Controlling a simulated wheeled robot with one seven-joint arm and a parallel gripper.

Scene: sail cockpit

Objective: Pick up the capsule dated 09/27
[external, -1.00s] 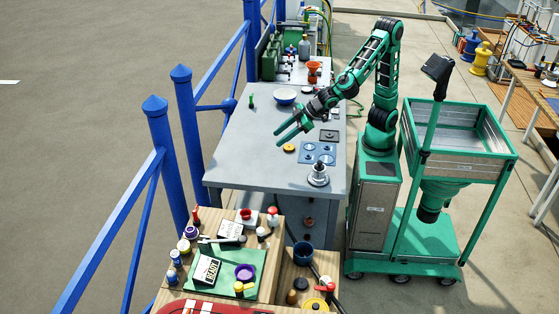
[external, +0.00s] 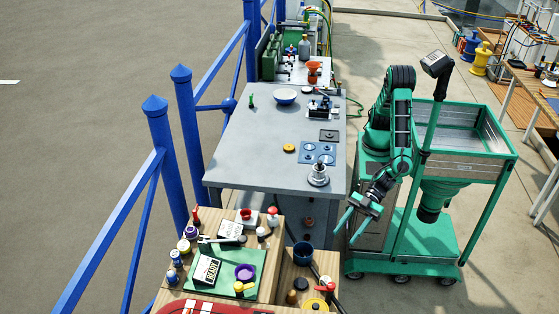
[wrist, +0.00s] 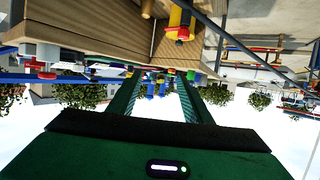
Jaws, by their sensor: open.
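No date reading 09/27 is legible in any view, so I cannot tell which thing is the capsule. Small round-topped containers stand along the left edge of the wooden bench (external: 262,291): a purple and white one (external: 191,232), a yellow and white one (external: 184,246) and blue ones (external: 175,258). My gripper (external: 346,234) is open and empty, hanging low off the right side of the grey table, to the right of the bench. In the wrist view its two green fingers (wrist: 158,90) are apart with nothing held between them.
The grey table (external: 240,155) holds a white-blue bowl (external: 285,96), a yellow disc (external: 289,148), a blue panel (external: 317,153) and a metal fitting (external: 318,175). A dark blue cup (external: 303,252) stands on the lower wooden top. In the wrist view, wooden boxes (wrist: 100,32) appear inverted above the fingers.

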